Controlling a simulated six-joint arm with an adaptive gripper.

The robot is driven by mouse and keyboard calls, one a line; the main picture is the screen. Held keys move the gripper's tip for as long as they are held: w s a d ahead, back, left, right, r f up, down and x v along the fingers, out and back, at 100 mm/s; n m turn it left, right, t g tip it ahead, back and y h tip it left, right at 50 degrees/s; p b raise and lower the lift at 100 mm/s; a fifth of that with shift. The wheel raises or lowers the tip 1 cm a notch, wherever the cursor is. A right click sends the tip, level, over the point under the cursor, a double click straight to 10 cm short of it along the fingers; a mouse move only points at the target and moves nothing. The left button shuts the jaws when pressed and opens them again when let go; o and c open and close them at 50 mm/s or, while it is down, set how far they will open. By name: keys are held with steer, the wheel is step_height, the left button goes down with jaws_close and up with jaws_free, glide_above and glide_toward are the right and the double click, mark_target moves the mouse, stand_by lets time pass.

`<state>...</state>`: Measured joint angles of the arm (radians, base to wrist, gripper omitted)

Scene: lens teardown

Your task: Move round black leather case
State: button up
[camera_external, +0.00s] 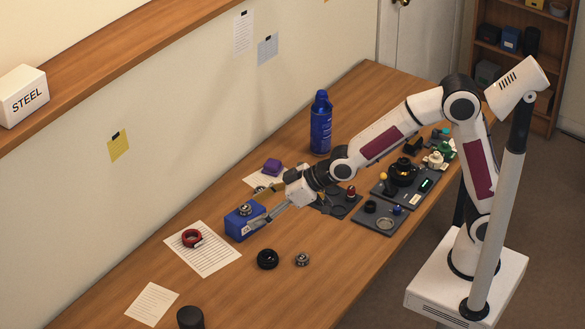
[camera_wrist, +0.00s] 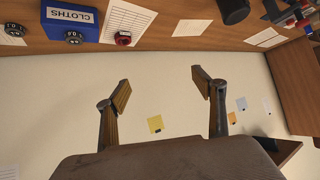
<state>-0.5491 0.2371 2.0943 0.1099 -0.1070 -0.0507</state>
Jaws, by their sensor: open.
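The round black case (camera_external: 190,317) stands upright on the table at the bottom edge of the external view, partly cut off. It shows as a dark cylinder (camera_wrist: 236,10) at the top of the wrist view. My gripper (camera_external: 252,221) is near the blue box, well back from the case. The wrist view shows its two fingers (camera_wrist: 160,82) spread wide with nothing between them. Whether it touches the blue box cannot be told.
The blue "CLOTHS" box (camera_wrist: 72,18) has a small ring part on it. A red ring (camera_external: 192,238) lies on a paper sheet (camera_external: 215,258). A black ring (camera_external: 267,259) and a metal part (camera_external: 302,259) lie right of the box. A blank-looking sheet (camera_external: 152,304) lies beside the case.

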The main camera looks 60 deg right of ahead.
steer(key=a+f+n+y, duration=0.2)
steer(key=a+f, duration=0.5)
steer(key=a, duration=0.6)
steer(key=n+y, duration=0.1)
steer(key=y, duration=0.1)
glide_toward(191, 320)
steer(key=shift+t, duration=0.3)
steer(key=w+f, duration=0.2)
steer(key=f, duration=0.1)
steer(key=shift+w+a+f, duration=0.2)
steer(key=shift+w+f, duration=0.05)
steer(key=shift+w+a, duration=0.1)
steer(key=shift+w, duration=0.05)
steer(key=shift+x, duration=3.7)
steer(key=c, duration=1.3)
